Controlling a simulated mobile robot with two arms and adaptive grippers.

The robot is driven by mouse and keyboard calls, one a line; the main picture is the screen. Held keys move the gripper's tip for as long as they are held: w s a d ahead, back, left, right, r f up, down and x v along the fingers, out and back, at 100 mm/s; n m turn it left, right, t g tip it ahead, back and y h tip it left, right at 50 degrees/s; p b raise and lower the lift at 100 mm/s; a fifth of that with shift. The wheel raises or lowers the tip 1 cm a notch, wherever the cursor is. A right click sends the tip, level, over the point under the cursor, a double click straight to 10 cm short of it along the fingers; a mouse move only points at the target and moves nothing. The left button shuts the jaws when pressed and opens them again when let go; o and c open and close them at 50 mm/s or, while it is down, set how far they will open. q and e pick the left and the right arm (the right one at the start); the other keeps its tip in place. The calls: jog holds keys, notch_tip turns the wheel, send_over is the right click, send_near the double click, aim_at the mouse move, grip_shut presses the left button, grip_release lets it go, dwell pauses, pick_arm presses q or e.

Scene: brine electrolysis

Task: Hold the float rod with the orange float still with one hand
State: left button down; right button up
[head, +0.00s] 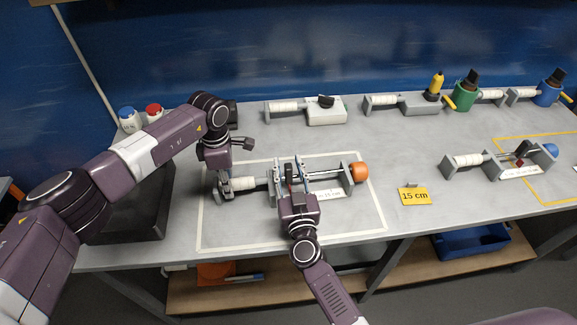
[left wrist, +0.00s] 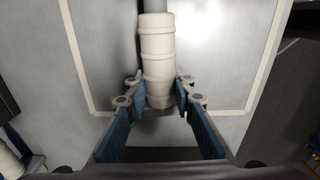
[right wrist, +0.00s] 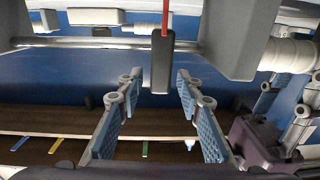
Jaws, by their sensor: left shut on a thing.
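The float rod is a thin metal rod on a grey stand inside the white-outlined area, with the orange float (head: 360,172) at its right end. A white ribbed grip (head: 243,184) is at its left end. My left gripper (head: 226,188) is shut on this white grip (left wrist: 158,58), with a finger on each side. My right gripper (head: 288,172) is over the middle of the stand. In the right wrist view its fingers (right wrist: 158,88) are open, either side of a dark block (right wrist: 162,62) with a red pointer. A gap shows on both sides of the block.
A yellow "15 cm" card (head: 415,196) lies right of the outline. A similar stand with a blue float (head: 550,150) is at the right. More devices (head: 327,112) line the back. Red (head: 153,113) and blue capped bottles are at the left.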

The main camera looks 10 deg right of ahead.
jog(key=shift+c, duration=0.6)
grip_shut()
jog(key=d, duration=1.2)
jog(key=shift+w+d, duration=0.15)
jog(key=shift+w, duration=0.1)
pick_arm(q)
jog(key=shift+a, duration=0.1)
pick_arm(e)
jog(key=shift+o, duration=0.6)
grip_release()
